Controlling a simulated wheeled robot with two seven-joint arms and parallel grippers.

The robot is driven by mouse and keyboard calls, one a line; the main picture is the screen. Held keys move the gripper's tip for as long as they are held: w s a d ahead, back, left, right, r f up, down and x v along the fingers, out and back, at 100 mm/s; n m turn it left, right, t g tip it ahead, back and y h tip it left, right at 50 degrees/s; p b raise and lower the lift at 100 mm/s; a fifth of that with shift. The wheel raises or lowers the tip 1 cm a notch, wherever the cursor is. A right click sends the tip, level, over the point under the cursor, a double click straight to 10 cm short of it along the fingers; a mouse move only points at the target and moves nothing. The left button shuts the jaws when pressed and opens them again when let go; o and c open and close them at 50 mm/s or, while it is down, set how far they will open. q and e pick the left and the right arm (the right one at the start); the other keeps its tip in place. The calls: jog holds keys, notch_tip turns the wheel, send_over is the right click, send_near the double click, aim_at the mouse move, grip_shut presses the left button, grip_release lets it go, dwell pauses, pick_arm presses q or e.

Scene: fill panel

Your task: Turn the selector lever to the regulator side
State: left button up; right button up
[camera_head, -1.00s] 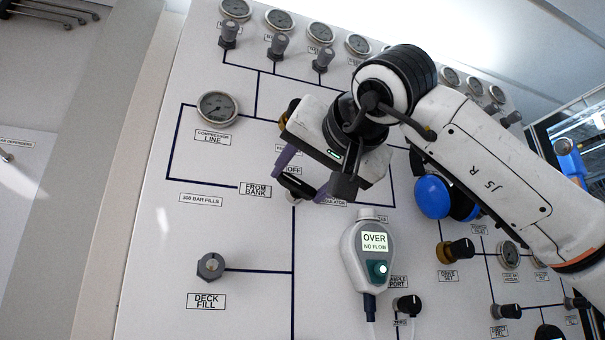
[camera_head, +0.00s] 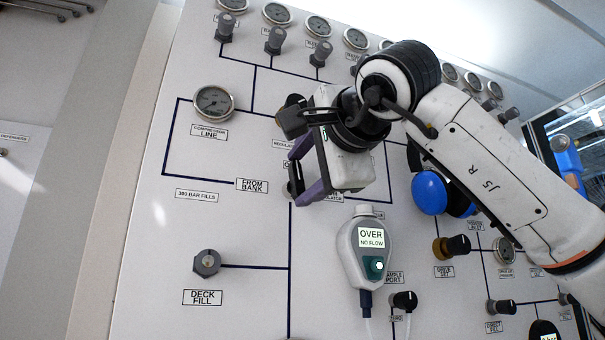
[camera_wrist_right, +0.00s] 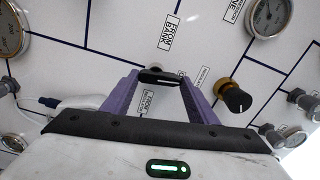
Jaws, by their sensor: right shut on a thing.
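The selector lever (camera_wrist_right: 158,77) is a short black bar on a round hub, seen in the right wrist view between the two purple fingertips. My right gripper (camera_wrist_right: 161,79) is shut on it, with one finger at each end of the bar. In the head view my right gripper (camera_head: 294,174) reaches the panel from the right, with its fingers one above the other. The REGULATOR label (camera_head: 333,198) is partly covered just right of the lower finger. My left gripper is not in view.
The white panel (camera_head: 150,290) carries gauges, knobs and dark flow lines. An analyser reading OVER, NO FLOW (camera_head: 366,250) hangs below my gripper. A black-and-gold knob (camera_wrist_right: 234,97) sits close to one finger. The FROM BANK label (camera_head: 252,185) is left of the lever.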

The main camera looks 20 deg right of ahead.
jog(key=m, duration=0.4)
jog(key=shift+d+f+m+b, duration=0.15)
jog(key=shift+m+b, duration=0.15)
jog(key=m+b, duration=0.1)
jog(key=m, duration=0.4)
jog(key=shift+d+f, duration=0.15)
jog(key=m+b, duration=0.1)
jog(key=m, duration=0.5)
jog(key=m+b, duration=0.1)
jog(key=m, duration=0.3)
jog(key=shift+f+b, duration=0.3)
jog(key=shift+m, duration=0.3)
jog(key=o, duration=1)
jog(key=shift+d, duration=0.1)
jog(key=shift+o, duration=0.2)
jog(key=shift+s, duration=0.1)
